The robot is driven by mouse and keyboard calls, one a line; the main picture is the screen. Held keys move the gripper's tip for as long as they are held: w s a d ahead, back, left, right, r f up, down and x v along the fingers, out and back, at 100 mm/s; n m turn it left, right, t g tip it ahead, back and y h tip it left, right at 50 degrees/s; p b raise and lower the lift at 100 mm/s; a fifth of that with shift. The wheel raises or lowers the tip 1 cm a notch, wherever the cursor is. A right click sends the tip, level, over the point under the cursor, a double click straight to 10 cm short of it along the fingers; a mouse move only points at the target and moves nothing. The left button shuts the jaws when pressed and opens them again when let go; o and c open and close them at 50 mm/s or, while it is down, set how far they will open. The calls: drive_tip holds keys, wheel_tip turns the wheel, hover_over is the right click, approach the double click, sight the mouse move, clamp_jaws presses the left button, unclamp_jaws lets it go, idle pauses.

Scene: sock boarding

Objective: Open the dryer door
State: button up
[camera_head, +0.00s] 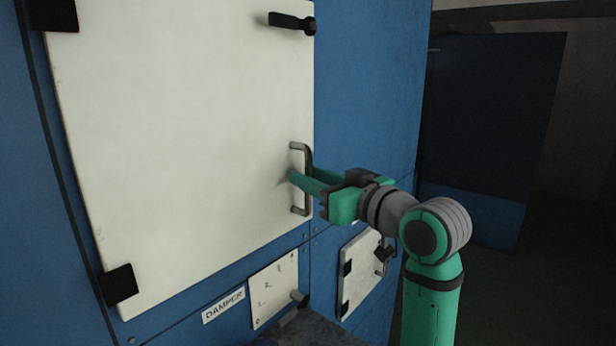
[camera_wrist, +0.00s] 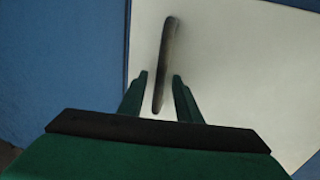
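The dryer door (camera_head: 180,130) is a large white panel on a blue cabinet, hinged at the left with black hinges; it looks closed against the cabinet. A U-shaped metal handle (camera_head: 306,178) stands upright near its right edge; it also shows in the wrist view (camera_wrist: 166,65). My gripper (camera_head: 297,178) is at the handle, its green fingers reaching toward the door. In the wrist view my gripper (camera_wrist: 160,75) has its fingers apart, one on each side of the handle's lower part, with gaps visible. A black latch lever (camera_head: 290,21) lies roughly horizontal at the door's upper right.
Below the door are a "DAMPER" label (camera_head: 223,307), a white damper plate (camera_head: 273,292) with a knob, and a small white hatch (camera_head: 358,275) with a black latch. A dark blue cabinet (camera_head: 490,130) stands at the right, with dark floor before it.

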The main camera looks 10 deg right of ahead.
drive_tip(key=shift+w+a, duration=0.2)
drive_tip(key=shift+w, duration=0.25)
clamp_jaws()
drive_tip(key=shift+a, duration=0.1)
